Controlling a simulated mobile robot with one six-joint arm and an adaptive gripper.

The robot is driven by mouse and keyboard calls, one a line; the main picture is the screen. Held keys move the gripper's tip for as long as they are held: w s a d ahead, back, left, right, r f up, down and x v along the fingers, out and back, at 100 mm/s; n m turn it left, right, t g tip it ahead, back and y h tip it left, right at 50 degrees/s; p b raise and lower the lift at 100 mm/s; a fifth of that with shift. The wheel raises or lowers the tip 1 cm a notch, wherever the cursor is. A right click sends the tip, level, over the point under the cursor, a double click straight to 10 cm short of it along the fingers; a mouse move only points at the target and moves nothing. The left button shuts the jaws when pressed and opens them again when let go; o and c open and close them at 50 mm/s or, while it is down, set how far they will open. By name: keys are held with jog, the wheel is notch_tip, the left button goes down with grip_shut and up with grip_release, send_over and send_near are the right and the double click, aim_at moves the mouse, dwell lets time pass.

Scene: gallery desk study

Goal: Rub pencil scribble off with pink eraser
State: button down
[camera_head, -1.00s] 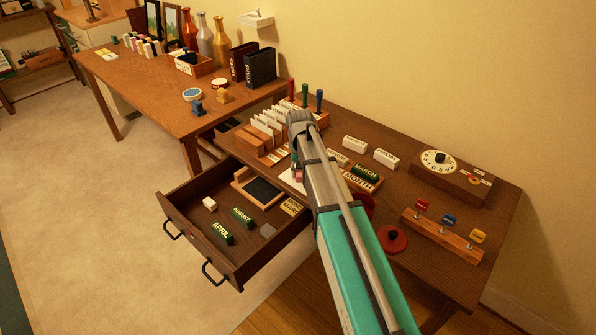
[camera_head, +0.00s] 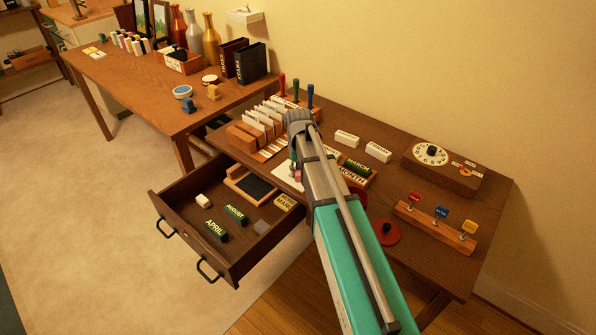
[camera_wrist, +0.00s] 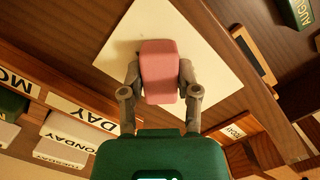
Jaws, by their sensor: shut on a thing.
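The pink eraser (camera_wrist: 160,72) is between the two grey fingers of my gripper (camera_wrist: 160,78), which is shut on it. It lies over the middle of a white sheet (camera_wrist: 118,42) on the desk; I cannot tell whether it touches the sheet. No pencil scribble shows on the bare parts of the sheet; the eraser and fingers hide its middle.
Left of the sheet is a rack of white cards (camera_head: 262,122). Right of my arm are a MONTH block holder (camera_head: 352,173), a red disc (camera_head: 385,232) and a dial box (camera_head: 450,165). An open drawer (camera_head: 222,258) juts out in front with blocks inside.

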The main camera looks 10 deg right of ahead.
jog(key=shift+s+d, duration=0.95)
jog(key=shift+s, duration=0.3)
jog(key=shift+r, duration=0.15)
jog(key=shift+r+p, duration=2.95)
jog(key=shift+p, duration=0.2)
jog(key=shift+r+p, duration=1.5)
jog(key=shift+r, duration=0.05)
